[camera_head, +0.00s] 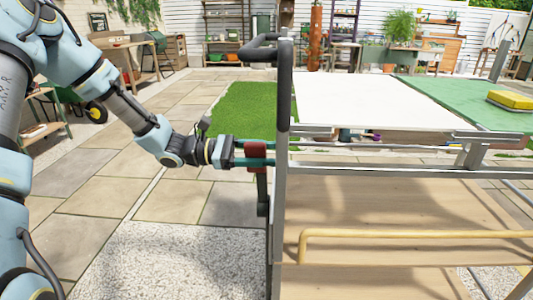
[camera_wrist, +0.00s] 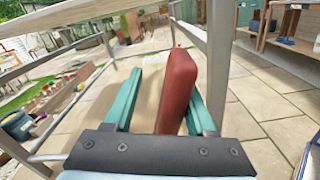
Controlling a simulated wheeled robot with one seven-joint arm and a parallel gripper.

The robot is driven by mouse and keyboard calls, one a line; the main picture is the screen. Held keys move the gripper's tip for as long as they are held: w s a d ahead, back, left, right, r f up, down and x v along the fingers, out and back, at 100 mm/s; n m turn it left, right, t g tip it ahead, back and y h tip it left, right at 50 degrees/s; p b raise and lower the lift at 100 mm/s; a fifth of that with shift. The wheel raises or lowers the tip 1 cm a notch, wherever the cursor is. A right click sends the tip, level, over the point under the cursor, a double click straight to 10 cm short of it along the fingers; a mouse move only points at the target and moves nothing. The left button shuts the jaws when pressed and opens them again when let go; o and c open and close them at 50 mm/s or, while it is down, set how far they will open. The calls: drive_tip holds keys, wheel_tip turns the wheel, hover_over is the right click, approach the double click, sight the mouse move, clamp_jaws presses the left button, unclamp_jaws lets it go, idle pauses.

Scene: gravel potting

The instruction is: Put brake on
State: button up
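The red brake handle (camera_head: 256,149) sits at the top of a dark lever (camera_head: 262,190) on the near-left post of a metal cart (camera_head: 280,200). In the head view my gripper (camera_head: 262,153) reaches it from the left, with its teal fingers level at the handle. In the wrist view the red handle (camera_wrist: 178,92) stands slightly tilted between the fingers of my gripper (camera_wrist: 160,85). It lies close to the right finger, with a clear gap to the left finger. I cannot tell whether it touches the right finger. The fingers are apart.
The cart has a white top panel (camera_head: 370,101), a green mat (camera_head: 450,98) with a yellow object (camera_head: 510,100), and wooden lower shelves (camera_head: 400,215). A black push handle (camera_head: 260,51) juts left above my gripper. Paving (camera_head: 175,200) left of the cart is clear.

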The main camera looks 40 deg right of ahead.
drive_tip(key=shift+w+a, duration=0.1)
drive_tip(key=v, duration=1)
drive_tip(key=shift+a+b, duration=0.2)
drive_tip(key=shift+b, duration=0.1)
drive_tip(key=shift+w, duration=0.15)
